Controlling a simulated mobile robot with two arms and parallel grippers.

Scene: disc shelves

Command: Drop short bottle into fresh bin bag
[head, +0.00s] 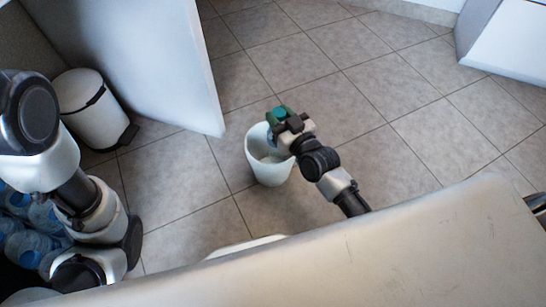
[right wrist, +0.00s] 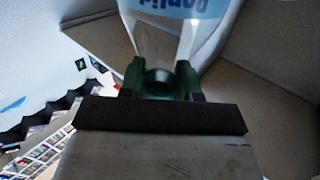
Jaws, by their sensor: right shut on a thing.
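My right gripper (head: 284,121) is shut on the short bottle and holds it at the top of the open white bin. In the right wrist view the bottle (right wrist: 178,38) is clear with a pale label and blue letters, between the green fingers (right wrist: 160,78). In the head view a teal part of the bottle (head: 280,113) shows at the fingers; the rest is mostly hidden. The bin (head: 270,174) stands upright on the floor with a whitish inside; I cannot tell a separate bag from its wall. My left arm is at the left, its gripper out of view.
A white pedal bin (head: 95,112) stands at the left beside a white panel (head: 160,60). Several water bottles (head: 38,228) lie at the lower left. A pale worktop edge (head: 420,245) crosses the front. The tiled floor (head: 410,110) right of the open bin is clear.

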